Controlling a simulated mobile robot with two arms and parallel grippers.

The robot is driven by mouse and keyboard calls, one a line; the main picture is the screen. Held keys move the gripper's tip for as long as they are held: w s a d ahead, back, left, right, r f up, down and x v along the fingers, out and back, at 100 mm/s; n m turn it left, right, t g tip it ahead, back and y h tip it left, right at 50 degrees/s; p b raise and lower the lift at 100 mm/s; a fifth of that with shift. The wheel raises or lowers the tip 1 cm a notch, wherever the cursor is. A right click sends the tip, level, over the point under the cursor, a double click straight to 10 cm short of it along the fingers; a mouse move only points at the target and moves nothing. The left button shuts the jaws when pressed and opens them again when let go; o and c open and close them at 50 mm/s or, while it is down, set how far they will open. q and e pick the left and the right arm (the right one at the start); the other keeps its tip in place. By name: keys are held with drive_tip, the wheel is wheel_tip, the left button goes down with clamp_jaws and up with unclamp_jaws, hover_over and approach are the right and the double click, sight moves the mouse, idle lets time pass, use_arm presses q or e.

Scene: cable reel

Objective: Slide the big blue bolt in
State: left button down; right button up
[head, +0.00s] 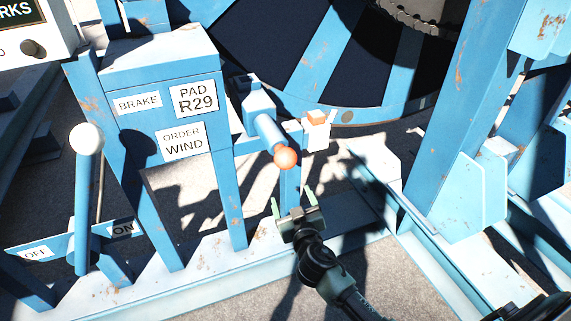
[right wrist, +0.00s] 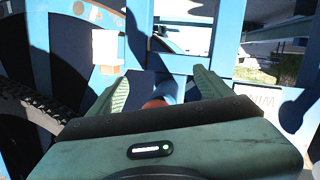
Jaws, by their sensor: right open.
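The big blue bolt (head: 267,128) is a thick blue bar in the head view, ending in an orange ball knob (head: 286,158). It runs through a blue housing on the frame beside the sign box. My right gripper (head: 293,200) is open and empty, a little below the knob in the picture and apart from it. In the right wrist view my right gripper's green fingers (right wrist: 158,82) are spread. The orange knob (right wrist: 155,103) shows partly between them, its lower part hidden by the gripper body. My left gripper is not in view.
A white block with an orange top (head: 317,132) stands just right of the bolt. The big blue reel (head: 320,70) is behind. A lever with a white ball (head: 86,139) stands at the left by OFF and ON labels. A blue beam (head: 215,255) runs along the floor.

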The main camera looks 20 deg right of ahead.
sight(286, 159)
drive_tip(key=shift+m+t+h, duration=0.3)
drive_tip(key=shift+t+h, duration=0.1)
drive_tip(key=shift+t, duration=0.5)
drive_tip(key=r, duration=0.5)
drive_tip(key=w+r, duration=0.1)
drive_tip(key=r, duration=0.2)
drive_tip(key=p+x, duration=0.1)
drive_tip(key=x, duration=0.6)
drive_tip(key=shift+w, duration=0.25)
